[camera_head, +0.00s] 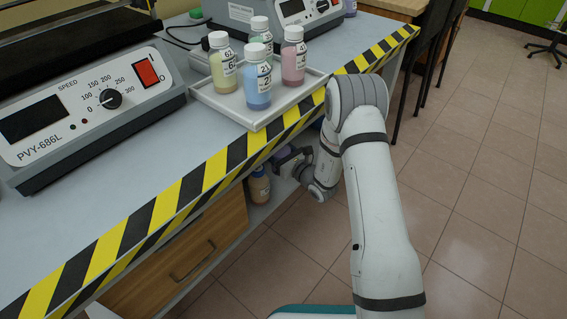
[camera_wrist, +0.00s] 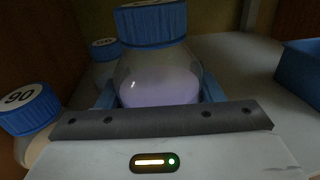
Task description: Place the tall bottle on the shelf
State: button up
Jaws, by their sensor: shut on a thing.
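A clear bottle with a ribbed blue cap and lavender contents (camera_wrist: 160,78) sits between the blue fingers of my gripper (camera_wrist: 158,98) in the wrist view. It looks upright. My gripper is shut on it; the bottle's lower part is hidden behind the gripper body. In the head view my gripper (camera_head: 288,160) is below the striped bench edge, at the open shelf space (camera_head: 262,213) under the bench. The shelf surface (camera_wrist: 250,65) shows pale in the wrist view. I cannot tell whether the held bottle touches it.
A blue-capped bottle marked 90 (camera_wrist: 30,110) stands close on the left, and another blue-capped bottle (camera_wrist: 104,50) stands behind. A blue bin (camera_wrist: 302,68) is at right. Free shelf shows between. Above, a tray (camera_head: 222,104) holds several bottles on the bench.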

notch_tip(320, 180, down, 5)
jog(key=shift+r+b, duration=0.15)
jog(key=shift+b, duration=0.85)
jog(key=shift+r, duration=0.15)
jog(key=o, duration=1.3)
jog(key=shift+o, duration=0.2)
